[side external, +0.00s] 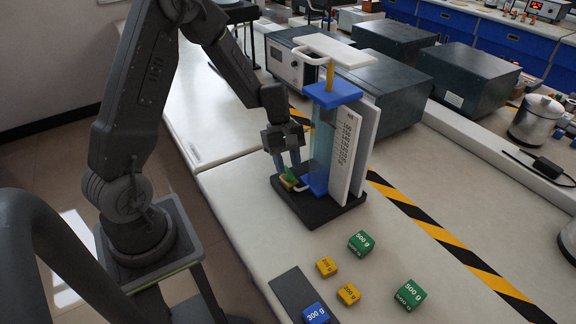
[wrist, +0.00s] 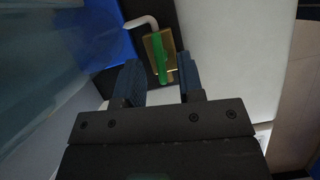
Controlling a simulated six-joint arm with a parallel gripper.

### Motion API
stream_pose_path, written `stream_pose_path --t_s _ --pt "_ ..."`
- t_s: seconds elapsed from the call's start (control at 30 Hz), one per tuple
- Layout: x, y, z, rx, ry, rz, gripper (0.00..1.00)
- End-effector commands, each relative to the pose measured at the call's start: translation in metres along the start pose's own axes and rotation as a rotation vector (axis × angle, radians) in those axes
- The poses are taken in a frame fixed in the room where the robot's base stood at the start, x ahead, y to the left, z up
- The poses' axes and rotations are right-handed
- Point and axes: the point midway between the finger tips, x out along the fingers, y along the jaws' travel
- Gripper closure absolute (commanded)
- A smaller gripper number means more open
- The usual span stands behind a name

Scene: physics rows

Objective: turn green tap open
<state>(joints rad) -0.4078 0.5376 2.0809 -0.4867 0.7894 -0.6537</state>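The green tap (side external: 290,177) sits low at the left side of the clear cylinder (side external: 321,150), just above the black base (side external: 300,208). In the wrist view the green handle (wrist: 159,58) lies along a brass-coloured body, with a white bent pipe (wrist: 140,22) beside it. My gripper (side external: 288,164) points down just above the tap. In the wrist view my gripper (wrist: 160,62) is open, its two dark blue fingers apart on either side of the handle's lower end, with a gap on each side. I cannot tell exact fingertip height or contact.
Blue blocks cap the cylinder, and a white scale panel (side external: 344,152) stands right of it. Several weights lie in front, including a green 500 g cube (side external: 361,243) and a blue 300 g cube (side external: 315,313). Dark boxes (side external: 468,82) stand behind.

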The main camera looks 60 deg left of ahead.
Motion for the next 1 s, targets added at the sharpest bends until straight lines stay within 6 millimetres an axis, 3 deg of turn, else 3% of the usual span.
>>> stream_pose_path --t_s 0.4,0.77,1.0 --pt "0.0088 -0.0002 0.0001 -0.002 0.0 0.0 0.65" --pt "0.0084 -0.0002 0.0 -0.002 0.001 0.001 0.99" --pt "0.0084 -0.0004 0.0 -0.011 0.001 0.005 1.0"
